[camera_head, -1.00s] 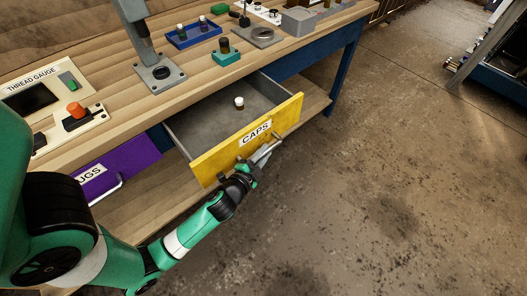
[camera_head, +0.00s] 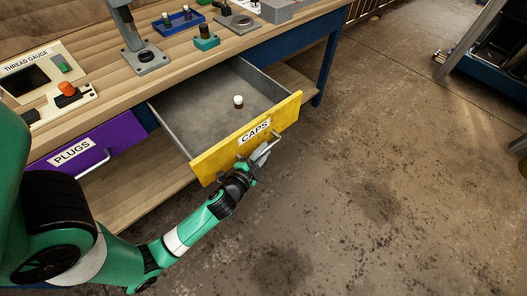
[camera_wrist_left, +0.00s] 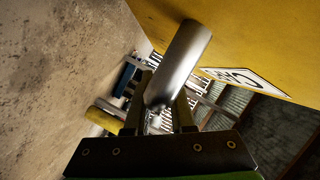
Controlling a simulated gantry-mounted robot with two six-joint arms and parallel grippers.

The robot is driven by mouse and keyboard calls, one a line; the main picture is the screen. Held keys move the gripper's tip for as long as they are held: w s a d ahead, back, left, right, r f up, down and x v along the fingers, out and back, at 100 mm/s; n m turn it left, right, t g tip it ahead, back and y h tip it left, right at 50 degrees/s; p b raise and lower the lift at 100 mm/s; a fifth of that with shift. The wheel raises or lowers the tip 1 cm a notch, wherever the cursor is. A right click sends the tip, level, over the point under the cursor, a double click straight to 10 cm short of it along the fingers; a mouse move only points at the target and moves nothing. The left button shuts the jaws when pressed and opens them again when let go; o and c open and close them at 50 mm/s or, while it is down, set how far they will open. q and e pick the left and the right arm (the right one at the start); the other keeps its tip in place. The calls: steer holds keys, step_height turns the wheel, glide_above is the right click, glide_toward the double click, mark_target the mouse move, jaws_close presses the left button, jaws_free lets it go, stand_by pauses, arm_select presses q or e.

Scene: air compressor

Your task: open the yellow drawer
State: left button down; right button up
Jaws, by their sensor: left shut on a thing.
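The yellow drawer (camera_head: 222,154), labelled CAPS, stands pulled well out from under the bench top in the head view. Its grey inside shows, with one small white-capped piece (camera_head: 238,101) standing on the floor of it. My left gripper (camera_head: 262,152) is in front of the drawer and shut on its metal handle (camera_head: 275,136). In the left wrist view the silver handle (camera_wrist_left: 184,60) runs between the dark fingers, beside the yellow front (camera_wrist_left: 265,40). My right gripper is in neither view.
A purple drawer (camera_head: 120,139) labelled PLUGS is to the left. The wooden bench top (camera_head: 100,92) above carries a thread gauge (camera_head: 30,80), a grey stand (camera_head: 145,60) and a blue tray (camera_head: 180,22).

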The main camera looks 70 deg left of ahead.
arm_select(q)
steer(key=c, duration=0.8)
jaws_free()
steer(key=shift+o, duration=0.2)
steer(key=shift+s, duration=0.1)
steer(key=v, duration=1.1)
steer(key=shift+s+d, duration=0.15)
steer(key=shift+r, duration=0.1)
